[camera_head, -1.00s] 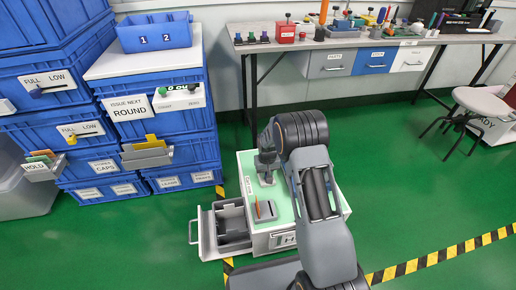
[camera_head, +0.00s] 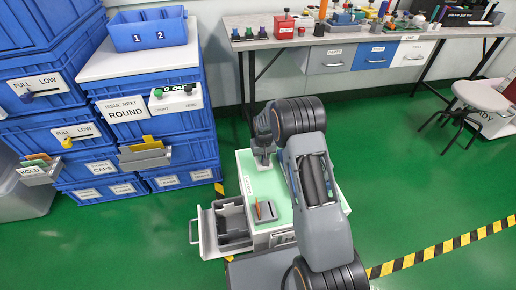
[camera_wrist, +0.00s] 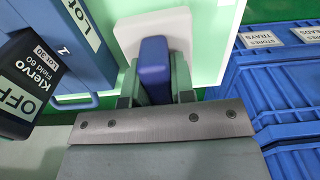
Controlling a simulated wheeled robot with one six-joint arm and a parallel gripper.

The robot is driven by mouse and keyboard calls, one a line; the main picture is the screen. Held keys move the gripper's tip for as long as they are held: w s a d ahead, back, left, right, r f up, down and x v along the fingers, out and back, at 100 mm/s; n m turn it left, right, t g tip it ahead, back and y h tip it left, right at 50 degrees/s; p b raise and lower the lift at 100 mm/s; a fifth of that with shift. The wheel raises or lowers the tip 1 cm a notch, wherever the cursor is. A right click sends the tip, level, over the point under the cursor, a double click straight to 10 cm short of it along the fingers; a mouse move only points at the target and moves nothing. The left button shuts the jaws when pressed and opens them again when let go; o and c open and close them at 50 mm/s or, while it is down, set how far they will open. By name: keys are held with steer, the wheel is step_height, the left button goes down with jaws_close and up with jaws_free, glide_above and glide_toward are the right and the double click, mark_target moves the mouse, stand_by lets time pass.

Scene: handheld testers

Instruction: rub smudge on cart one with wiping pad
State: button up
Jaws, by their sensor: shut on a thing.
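The cart (camera_head: 243,172) stands on the floor in the middle of the head view, with a pale green top and an open grey drawer on its left side. My gripper (camera_head: 262,162) is over the far part of the cart top. In the wrist view my gripper (camera_wrist: 155,98) is shut on the blue handle of the wiping pad (camera_wrist: 130,38), whose white base lies beyond the fingers. I cannot tell whether the base touches the top. No smudge can be made out; my arm and the pad hide part of the top.
A grey tray (camera_head: 265,212) with an orange item sits on the cart's near part. In the wrist view a dark tester marked OFF (camera_wrist: 28,85) is at the left. Blue crates (camera_head: 180,150) stand left of the cart, and a workbench (camera_head: 300,40) behind.

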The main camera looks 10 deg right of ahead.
steer(key=shift+r+p, duration=1.2)
steer(key=shift+r, duration=0.75)
